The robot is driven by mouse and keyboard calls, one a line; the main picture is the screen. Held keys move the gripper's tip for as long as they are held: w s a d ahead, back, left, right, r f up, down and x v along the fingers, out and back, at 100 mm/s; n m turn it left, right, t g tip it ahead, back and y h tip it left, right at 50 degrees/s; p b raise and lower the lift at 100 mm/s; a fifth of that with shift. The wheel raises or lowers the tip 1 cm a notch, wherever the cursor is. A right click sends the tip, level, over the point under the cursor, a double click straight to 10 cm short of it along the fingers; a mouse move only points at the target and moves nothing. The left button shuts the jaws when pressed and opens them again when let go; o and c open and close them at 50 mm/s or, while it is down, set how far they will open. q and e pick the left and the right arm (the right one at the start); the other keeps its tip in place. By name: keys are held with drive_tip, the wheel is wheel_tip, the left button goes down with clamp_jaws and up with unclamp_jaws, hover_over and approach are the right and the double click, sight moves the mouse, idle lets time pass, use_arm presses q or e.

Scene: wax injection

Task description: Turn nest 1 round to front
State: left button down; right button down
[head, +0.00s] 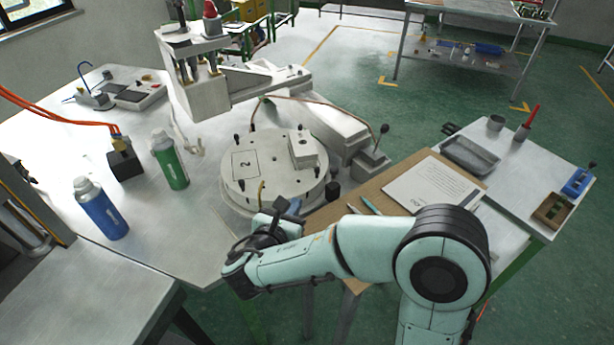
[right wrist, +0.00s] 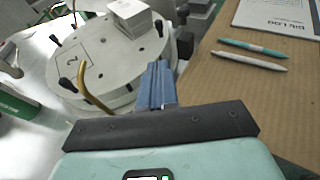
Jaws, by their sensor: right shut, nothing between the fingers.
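The round white turntable (head: 270,185) stands on the bench with a squared plate marked 2 (head: 245,162) on its left. A white block (head: 303,150) sits on its right side, and no number 1 is readable. Black-knobbed pegs and a curved brass-coloured rod (head: 261,194) stand at its rim. The turntable also shows in the right wrist view (right wrist: 115,65). My right gripper (head: 287,207) is shut and empty at the turntable's near edge. In the wrist view its blue fingers (right wrist: 157,84) are together beside the rim; contact cannot be told. My left gripper is out of view.
The white injection machine (head: 207,97) stands behind the turntable. Blue (head: 101,210) and green (head: 170,162) bottles stand left on the bench. At right, a brown board (head: 335,213) bears a paper sheet (head: 432,186) and two pens.

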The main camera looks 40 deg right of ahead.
approach(316, 173)
drive_tip(key=x, duration=0.5)
drive_tip(key=shift+f, duration=0.3)
drive_tip(key=shift+w+d+p, duration=0.3)
drive_tip(key=shift+w+d, duration=0.05)
drive_tip(key=shift+d, duration=0.3)
